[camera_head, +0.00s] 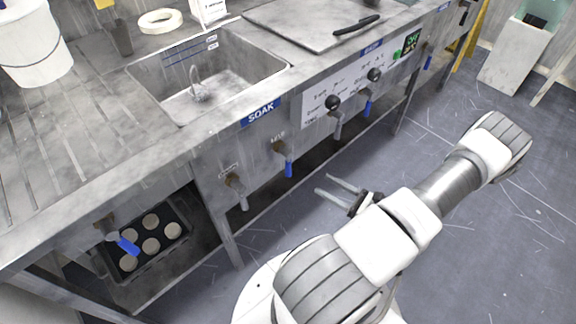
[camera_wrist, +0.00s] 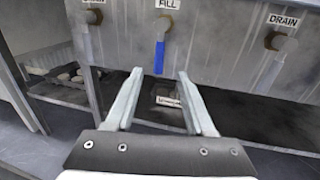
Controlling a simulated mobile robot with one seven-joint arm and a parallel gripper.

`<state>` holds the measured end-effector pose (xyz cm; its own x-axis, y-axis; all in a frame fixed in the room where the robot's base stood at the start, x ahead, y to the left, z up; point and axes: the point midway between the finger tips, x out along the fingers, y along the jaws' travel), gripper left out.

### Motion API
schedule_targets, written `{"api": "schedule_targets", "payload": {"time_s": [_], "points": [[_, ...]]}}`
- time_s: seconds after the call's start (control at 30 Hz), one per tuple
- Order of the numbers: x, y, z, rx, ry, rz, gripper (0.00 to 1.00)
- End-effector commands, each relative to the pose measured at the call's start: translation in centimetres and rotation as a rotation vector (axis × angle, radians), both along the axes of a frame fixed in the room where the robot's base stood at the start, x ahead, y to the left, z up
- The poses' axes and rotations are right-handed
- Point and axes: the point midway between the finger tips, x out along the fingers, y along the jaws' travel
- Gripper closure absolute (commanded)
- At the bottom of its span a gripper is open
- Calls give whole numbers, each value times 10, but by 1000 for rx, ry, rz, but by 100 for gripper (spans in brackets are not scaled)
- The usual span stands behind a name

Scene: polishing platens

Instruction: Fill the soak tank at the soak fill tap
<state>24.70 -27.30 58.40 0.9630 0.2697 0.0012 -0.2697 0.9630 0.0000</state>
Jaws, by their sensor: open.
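The soak tank (camera_head: 223,84) is a steel basin let into the bench, with a blue SOAK label (camera_head: 260,111) on its front edge. Blue level lines mark its back wall; I cannot tell whether it holds water. The soak fill tap (camera_head: 288,166), brass with a blue lever, is on the front panel below; its lever hangs down. In the wrist view the fill tap's lever (camera_wrist: 160,57) hangs under a FILL label, between my fingertips in the picture. My gripper (camera_head: 324,185) is open and empty, in front of the panel and apart from the lever.
Grey-levered taps flank it: one on the left (camera_head: 238,190) and a DRAIN tap (camera_wrist: 272,62) on the right. Black knobs sit on a white panel to the right. A tray of round discs (camera_head: 183,209) stands under the bench at left.

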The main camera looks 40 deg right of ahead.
Motion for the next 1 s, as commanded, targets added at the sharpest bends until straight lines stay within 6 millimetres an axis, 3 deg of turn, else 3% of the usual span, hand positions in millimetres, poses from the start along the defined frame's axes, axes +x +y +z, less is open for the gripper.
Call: {"api": "schedule_targets", "payload": {"time_s": [0.4,0.6,0.8,1.0], "points": [[89,26,-2,1,-1,4,45],[120,34,-2,-1,1,4,45],[134,38,-1,0,1,2,45],[136,39,0,0,1,2,45]]}}
